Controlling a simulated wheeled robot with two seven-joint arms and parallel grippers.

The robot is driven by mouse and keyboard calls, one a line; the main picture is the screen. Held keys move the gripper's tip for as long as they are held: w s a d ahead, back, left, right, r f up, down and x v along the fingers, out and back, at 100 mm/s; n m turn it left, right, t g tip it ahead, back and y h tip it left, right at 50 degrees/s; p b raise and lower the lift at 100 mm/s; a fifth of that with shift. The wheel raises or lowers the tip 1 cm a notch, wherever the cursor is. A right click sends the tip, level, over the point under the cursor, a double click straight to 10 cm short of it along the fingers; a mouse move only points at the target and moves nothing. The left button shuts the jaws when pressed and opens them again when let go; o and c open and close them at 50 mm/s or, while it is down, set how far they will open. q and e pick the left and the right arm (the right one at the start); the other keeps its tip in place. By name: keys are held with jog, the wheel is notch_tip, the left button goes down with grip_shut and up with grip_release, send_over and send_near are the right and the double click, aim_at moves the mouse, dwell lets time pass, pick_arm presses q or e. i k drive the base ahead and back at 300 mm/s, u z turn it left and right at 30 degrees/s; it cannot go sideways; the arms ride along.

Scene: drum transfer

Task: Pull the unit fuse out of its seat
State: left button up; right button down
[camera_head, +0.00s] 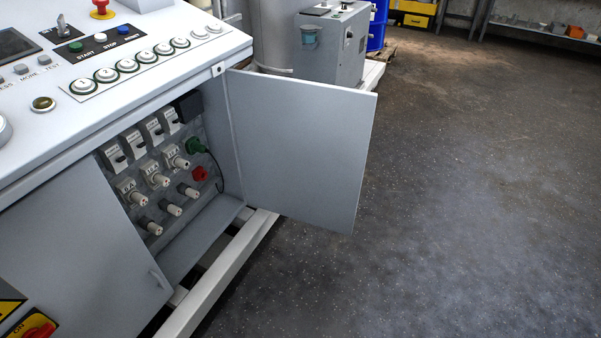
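Several white cylindrical fuses stick out of the panel inside the open cabinet. An upper row of fuse holders with labels has a left one (138,197), a middle one (161,180) and a right one (180,162). Below is a row of plain white-tipped pieces, left (153,228), middle (173,210) and right (191,192). The labels are too small to read, so I cannot tell which is the unit fuse. All appear seated in the panel. Neither of my grippers is in view.
The cabinet door (300,145) stands open to the right. Breaker switches (133,143), a green plug (197,146) and a red knob (199,174) share the panel. The control desk (190,62) overhangs it. A closed door (75,250) is at left. The floor at right is clear.

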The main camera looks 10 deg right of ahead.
aim_at(180, 163)
jog(key=k, duration=0.15)
jog(key=z, duration=1.6)
jog(key=i, duration=4.45)
jog(key=u, duration=4.2)
jog(key=i, duration=0.5)
